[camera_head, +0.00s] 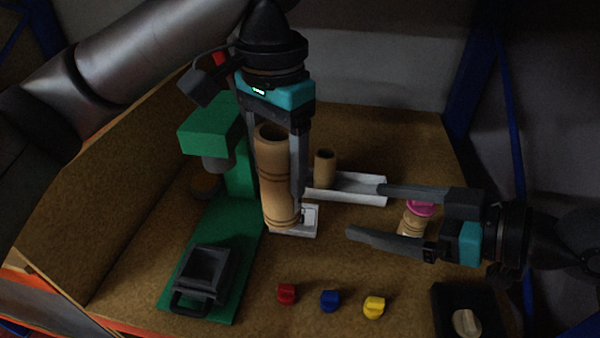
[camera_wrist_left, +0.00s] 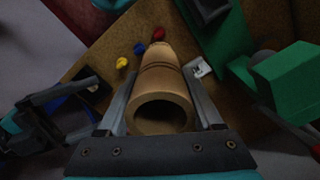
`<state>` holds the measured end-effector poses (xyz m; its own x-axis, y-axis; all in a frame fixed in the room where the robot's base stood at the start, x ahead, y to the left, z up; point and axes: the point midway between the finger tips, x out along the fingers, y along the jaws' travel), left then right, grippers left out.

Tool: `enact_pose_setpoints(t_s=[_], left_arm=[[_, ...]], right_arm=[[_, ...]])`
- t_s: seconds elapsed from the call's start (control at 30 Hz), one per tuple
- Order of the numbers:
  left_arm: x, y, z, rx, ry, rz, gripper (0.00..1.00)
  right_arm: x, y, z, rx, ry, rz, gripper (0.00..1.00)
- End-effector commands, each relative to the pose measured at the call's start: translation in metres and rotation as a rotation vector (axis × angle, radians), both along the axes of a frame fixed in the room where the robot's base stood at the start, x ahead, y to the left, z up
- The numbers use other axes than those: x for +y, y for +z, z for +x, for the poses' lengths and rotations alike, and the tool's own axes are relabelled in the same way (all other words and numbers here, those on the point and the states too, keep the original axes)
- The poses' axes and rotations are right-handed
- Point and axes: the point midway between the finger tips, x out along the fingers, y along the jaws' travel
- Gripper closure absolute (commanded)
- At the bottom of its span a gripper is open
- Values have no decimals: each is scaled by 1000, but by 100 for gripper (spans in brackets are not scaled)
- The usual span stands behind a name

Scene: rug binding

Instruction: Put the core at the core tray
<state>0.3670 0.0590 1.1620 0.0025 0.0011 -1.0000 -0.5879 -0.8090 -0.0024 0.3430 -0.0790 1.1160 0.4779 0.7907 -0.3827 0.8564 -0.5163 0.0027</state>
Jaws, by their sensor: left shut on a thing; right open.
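The core, a tan hollow tube with dark rings (camera_head: 274,180), is between the fingers of my left gripper (camera_head: 277,192), which is shut on it. It stands nearly upright, slightly tilted, its open end up; the wrist view shows its open end (camera_wrist_left: 160,112) close up. A small white holder (camera_head: 307,219) is beside its lower end; I cannot tell whether they touch. A white channel-shaped tray (camera_head: 358,188) lies behind to the right; I cannot tell which white piece is the core tray. My right gripper (camera_head: 364,210) is open and empty, right of the core.
A green press-like stand (camera_head: 235,230) with a dark grey handled box (camera_head: 204,273) is at left. A short tan tube (camera_head: 325,168) stands by the white tray. A pink-topped spool (camera_head: 415,215) is near my right gripper. Red (camera_head: 287,294), blue (camera_head: 330,300) and yellow (camera_head: 374,307) pieces lie in front.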

Motion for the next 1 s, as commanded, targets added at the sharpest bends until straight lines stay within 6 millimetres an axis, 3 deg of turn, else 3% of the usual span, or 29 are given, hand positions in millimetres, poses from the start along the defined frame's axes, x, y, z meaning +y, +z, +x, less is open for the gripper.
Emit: enact_pose_setpoints(t_s=[0.2,0.47,1.0], left_arm=[[15,21,-12,-3,161,0,100],[17,29,-15,0,245,-1,100],[-45,29,40,1,554,-2,100]], right_arm=[[0,0,0,0,0,0,0],[0,0,0,0,0,0,0],[0,0,0,0,0,0,0]])
